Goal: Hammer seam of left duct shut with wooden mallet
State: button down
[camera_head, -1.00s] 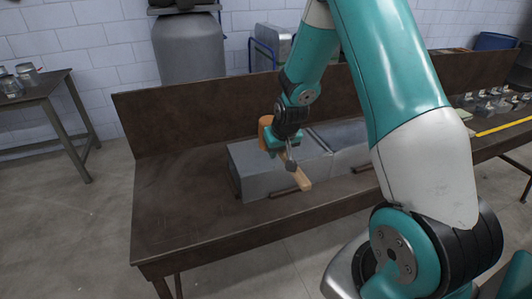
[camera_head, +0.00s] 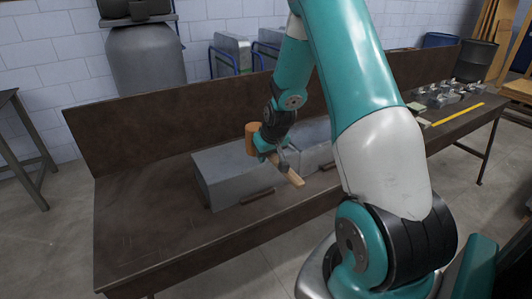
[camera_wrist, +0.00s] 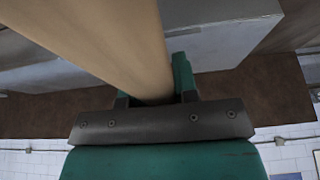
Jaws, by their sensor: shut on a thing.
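My gripper (camera_head: 272,150) is shut on the handle of a wooden mallet (camera_head: 288,173). The mallet's orange-brown head is to the left of my gripper and the pale handle points down to the right. In the wrist view the handle (camera_wrist: 115,35) passes between the fingers (camera_wrist: 155,90). The left duct (camera_head: 228,178), a grey metal box, lies on the brown workbench (camera_head: 150,215) under the mallet. The mallet appears just above the duct's top; I cannot tell whether it touches. The seam is not clearly visible. A second grey duct (camera_head: 312,135) is to the right, partly hidden by my arm.
The bench has a raised back panel (camera_head: 120,135). A dark bar (camera_head: 258,195) lies along the left duct's front. Small metal parts (camera_head: 445,95) and a yellow ruler (camera_head: 458,114) are at the bench's right end. The bench's left part is bare.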

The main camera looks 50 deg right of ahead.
notch_tip(320, 180, down, 6)
jog(key=f+b, duration=0.1)
jog(key=b, duration=0.3)
notch_tip(320, 180, up, 10)
jog(key=p, duration=0.7)
jog(key=shift+f, duration=0.1)
notch_tip(320, 180, down, 9)
jog(key=b, duration=0.7)
notch_tip(320, 180, up, 9)
jog(key=p, duration=0.7)
jog(key=s+d, duration=0.3)
jog(key=d, duration=0.8)
jog(key=shift+f+b, duration=0.25)
jog(key=shift+b, duration=0.2)
